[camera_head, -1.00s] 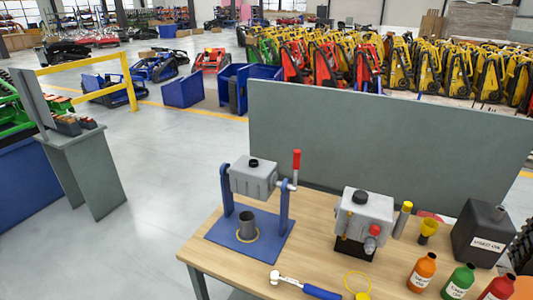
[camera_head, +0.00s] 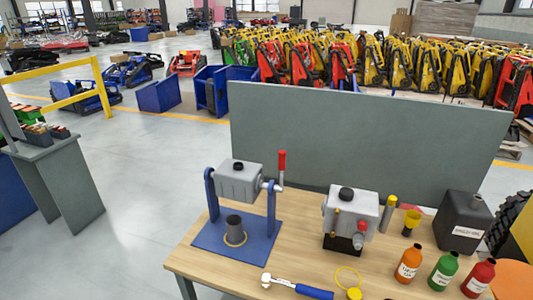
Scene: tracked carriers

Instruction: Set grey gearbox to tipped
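The grey gearbox (camera_head: 237,181) hangs level between the two posts of a blue stand (camera_head: 202,234) on the workbench, with a black cap on its top. A crank with an upright red handle (camera_head: 282,168) is on its right side. A dark grey cup (camera_head: 234,228) stands on the stand's base under the gearbox, with a yellow ring around its foot. A second grey box (camera_head: 350,214) with a black cap sits on a black base to the right. Neither of my grippers is in view.
The wooden workbench (camera_head: 300,240) has a grey panel (camera_head: 370,140) behind it. A torque wrench (camera_head: 298,287), a yellow funnel (camera_head: 411,222), a black used-oil can (camera_head: 461,222) and orange, green and red bottles (camera_head: 409,263) stand or lie on it. A grey side table (camera_head: 62,170) is at left.

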